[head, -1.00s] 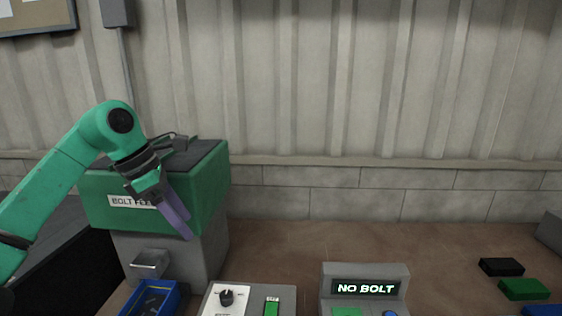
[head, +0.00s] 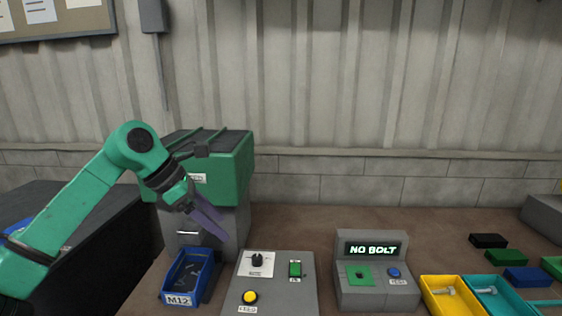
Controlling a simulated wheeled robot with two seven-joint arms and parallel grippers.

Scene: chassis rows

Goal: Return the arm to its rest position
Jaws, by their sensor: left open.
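My left arm comes in from the left as a green arm with a bent elbow. My left gripper (head: 207,219) has purple fingers and is open, with nothing seen between them. It hangs in front of the grey lower body of the bolt feeder (head: 232,172), whose top is green. The gripper hides part of the feeder and its label. A blue bin labelled M12 (head: 181,298) stands below the gripper and apart from it. My right gripper is not in view.
A grey control box (head: 277,290) has a knob and a yellow button. Right of it, a grey display unit (head: 371,297) reads NO BOLT. A yellow tray (head: 437,305) and a teal tray (head: 500,308) hold bolts. Small black, green and blue blocks lie at the right.

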